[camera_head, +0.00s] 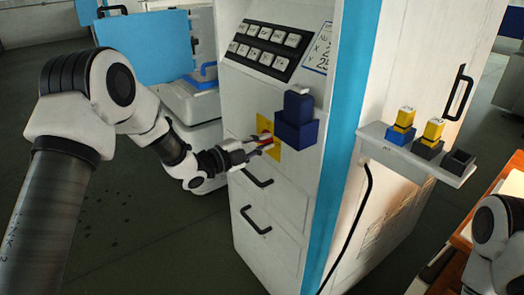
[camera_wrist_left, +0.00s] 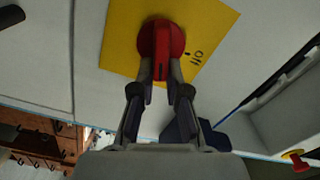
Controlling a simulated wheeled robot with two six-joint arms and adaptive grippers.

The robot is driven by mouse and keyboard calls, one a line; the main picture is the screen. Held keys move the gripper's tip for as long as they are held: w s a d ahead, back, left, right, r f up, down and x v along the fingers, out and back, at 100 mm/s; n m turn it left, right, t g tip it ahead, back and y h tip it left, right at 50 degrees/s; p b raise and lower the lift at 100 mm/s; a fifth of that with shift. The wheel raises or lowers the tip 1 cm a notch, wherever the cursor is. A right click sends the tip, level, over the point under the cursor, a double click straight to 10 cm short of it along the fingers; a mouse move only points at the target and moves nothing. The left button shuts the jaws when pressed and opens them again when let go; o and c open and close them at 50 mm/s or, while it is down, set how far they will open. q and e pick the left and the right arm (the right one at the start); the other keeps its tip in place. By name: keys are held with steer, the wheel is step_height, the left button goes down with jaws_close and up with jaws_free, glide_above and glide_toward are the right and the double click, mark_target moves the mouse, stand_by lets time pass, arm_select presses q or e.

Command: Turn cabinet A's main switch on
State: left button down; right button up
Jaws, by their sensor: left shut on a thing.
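The main switch is a red rotary knob (camera_wrist_left: 161,38) on a yellow plate (camera_wrist_left: 120,35) on the front of a white cabinet (camera_head: 300,190). My left gripper (camera_wrist_left: 161,78) is shut on the knob, one finger on each side. In the head view the left gripper (camera_head: 262,146) reaches the plate from the left and partly hides the red knob. I cannot make out a cabinet letter. My right gripper is out of view; only part of that arm shows at the right edge.
A dark blue box (camera_head: 296,132) sticks out just right of the plate. A keypad (camera_head: 267,46) is above and drawer handles (camera_head: 258,179) are below. A side shelf (camera_head: 400,160) carries blocks and holders.

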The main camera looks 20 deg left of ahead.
arm_select(q)
steer(key=m+b, duration=0.1)
steer(key=f+m+b, duration=0.1)
steer(key=m+b, duration=0.1)
steer(key=shift+s+f, duration=0.1)
steer(key=shift+d+m+b, duration=0.1)
steer(key=shift+m+b, duration=0.5)
steer(key=shift+b, duration=0.1)
steer(key=c, duration=1.2)
jaws_free()
steer(key=shift+s, duration=0.1)
steer(key=shift+s+a, duration=0.2)
steer(key=shift+a, duration=0.05)
steer(key=v, duration=1.1)
steer(key=shift+s+a, duration=0.1)
steer(key=shift+s, duration=0.05)
